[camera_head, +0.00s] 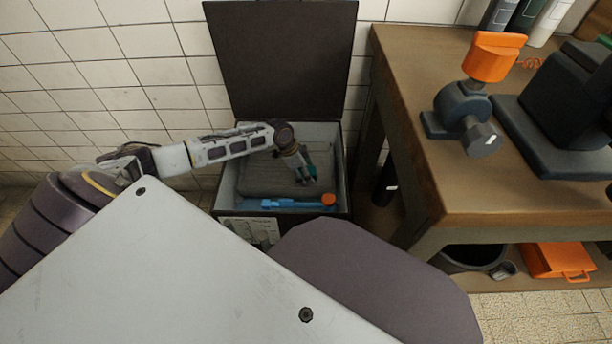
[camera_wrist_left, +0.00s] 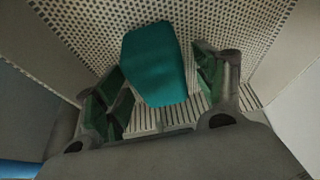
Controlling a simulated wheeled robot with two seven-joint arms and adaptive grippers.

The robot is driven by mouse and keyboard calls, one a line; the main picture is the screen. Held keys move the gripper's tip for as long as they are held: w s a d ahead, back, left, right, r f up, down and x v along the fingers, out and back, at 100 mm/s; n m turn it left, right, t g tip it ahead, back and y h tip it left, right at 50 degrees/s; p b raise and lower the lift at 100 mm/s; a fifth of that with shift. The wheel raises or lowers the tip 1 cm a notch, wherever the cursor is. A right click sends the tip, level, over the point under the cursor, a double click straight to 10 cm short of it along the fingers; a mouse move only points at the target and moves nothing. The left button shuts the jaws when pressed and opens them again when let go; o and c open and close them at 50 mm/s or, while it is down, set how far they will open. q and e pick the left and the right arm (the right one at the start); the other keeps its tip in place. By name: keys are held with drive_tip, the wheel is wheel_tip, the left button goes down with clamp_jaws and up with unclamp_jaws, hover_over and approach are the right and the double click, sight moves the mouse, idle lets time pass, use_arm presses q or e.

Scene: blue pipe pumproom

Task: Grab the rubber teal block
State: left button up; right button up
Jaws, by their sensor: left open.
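The teal block (camera_wrist_left: 155,62) lies in the bottom of an open dark box (camera_head: 229,190), on a perforated, slotted grey surface. My left gripper (camera_head: 306,180) reaches down into the box. In the left wrist view its two fingers (camera_wrist_left: 168,95) are apart, with the near part of the block between them or just beyond. I cannot tell whether they touch it. My right gripper is not in view.
A blue tool with an orange end (camera_head: 328,199) lies along the box's front. The box's dark lid (camera_head: 283,60) stands open behind. A wooden workbench (camera_head: 400,110) at right carries an orange-and-grey valve (camera_head: 468,104). A tiled wall is behind.

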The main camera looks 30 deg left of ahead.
use_arm(q)
drive_tip(key=c, duration=1.2)
drive_tip(key=shift+r, duration=0.2)
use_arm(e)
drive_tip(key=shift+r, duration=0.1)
use_arm(q)
drive_tip(key=shift+r+p, duration=0.5)
drive_tip(key=shift+r, duration=0.3)
wheel_tip(320, 180, up, 6)
drive_tip(key=p, duration=0.2)
drive_tip(key=shift+p, duration=0.35)
drive_tip(key=shift+r+p, duration=0.4)
drive_tip(key=shift+r, duration=0.65)
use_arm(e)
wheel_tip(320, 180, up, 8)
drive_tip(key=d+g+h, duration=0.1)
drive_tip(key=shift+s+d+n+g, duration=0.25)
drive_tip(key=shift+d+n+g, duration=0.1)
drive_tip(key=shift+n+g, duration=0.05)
